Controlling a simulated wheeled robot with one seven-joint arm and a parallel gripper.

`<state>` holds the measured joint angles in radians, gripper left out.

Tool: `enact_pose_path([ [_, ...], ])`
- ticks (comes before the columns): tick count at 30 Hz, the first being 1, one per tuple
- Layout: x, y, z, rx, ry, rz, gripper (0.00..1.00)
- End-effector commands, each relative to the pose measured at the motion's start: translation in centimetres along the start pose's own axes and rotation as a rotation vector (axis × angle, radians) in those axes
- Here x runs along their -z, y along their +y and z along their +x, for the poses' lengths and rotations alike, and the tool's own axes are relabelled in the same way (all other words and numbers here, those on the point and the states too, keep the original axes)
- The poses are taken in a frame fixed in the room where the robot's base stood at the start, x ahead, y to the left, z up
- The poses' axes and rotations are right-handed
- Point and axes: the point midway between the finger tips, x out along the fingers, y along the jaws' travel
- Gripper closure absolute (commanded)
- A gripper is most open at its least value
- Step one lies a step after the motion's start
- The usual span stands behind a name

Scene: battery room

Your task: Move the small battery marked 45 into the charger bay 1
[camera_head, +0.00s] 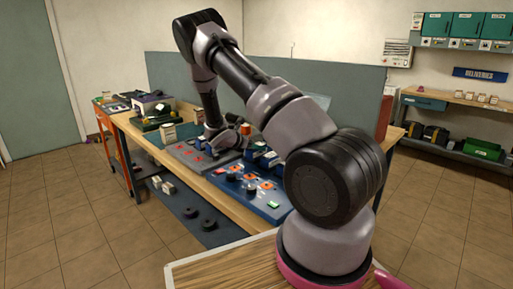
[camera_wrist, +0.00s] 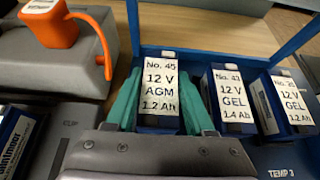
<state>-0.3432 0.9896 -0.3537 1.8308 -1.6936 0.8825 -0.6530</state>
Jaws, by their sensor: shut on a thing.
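The small battery marked No. 45 (camera_wrist: 158,88), a blue block with a white label reading 12 V AGM 1.2 Ah, sits between the two teal fingers of my gripper (camera_wrist: 160,104) in the wrist view. The fingers are shut on its sides. It is at the left end of a row in a blue-framed holder (camera_wrist: 190,53); I cannot tell whether it is clear of the holder's base. In the head view my gripper (camera_head: 222,147) is low over the workbench, and the battery is not clearly visible. I cannot make out a bay marked 1.
Battery No. 43 (camera_wrist: 232,97) and another GEL battery (camera_wrist: 292,101) stand close to the right. A grey case (camera_wrist: 85,62) with an orange part (camera_wrist: 50,22) is at the left. The workbench (camera_head: 222,186) holds blue and grey panels; a grey partition (camera_head: 330,78) stands behind.

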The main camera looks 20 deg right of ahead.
Motion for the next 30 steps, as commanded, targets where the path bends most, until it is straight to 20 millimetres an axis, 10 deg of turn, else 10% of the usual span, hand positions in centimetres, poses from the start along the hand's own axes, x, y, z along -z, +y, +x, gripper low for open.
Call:
enact_pose_path([
  [24,0.9,0.0,0.6,0.0,-0.002,0.001,1.0],
  [25,0.9,0.0,0.6,0.0,-0.002,0.002,0.35],
  [30,0.9,0.0,0.6,0.0,-0.001,0.001,0.34],
])
